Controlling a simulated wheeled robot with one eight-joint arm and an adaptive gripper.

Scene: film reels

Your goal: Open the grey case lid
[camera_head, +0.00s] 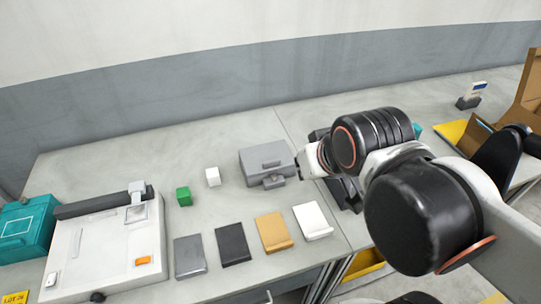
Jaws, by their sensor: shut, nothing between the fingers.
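The grey case (267,161) stands on the worktable at the middle of the view. Its lid is down, and a latch or handle tab (273,181) shows on its front side. My gripper (318,163) is just to the right of the case, partly hidden by my own wrist. It is shut and holds nothing. Whether it touches the case's right side cannot be told from this view.
A white cube (213,177) and a green cube (184,196) stand left of the case. Several flat pieces, including a tan one (273,232) and a white one (313,221), lie in front. A pale machine (100,250) and a teal box (27,228) are at far left.

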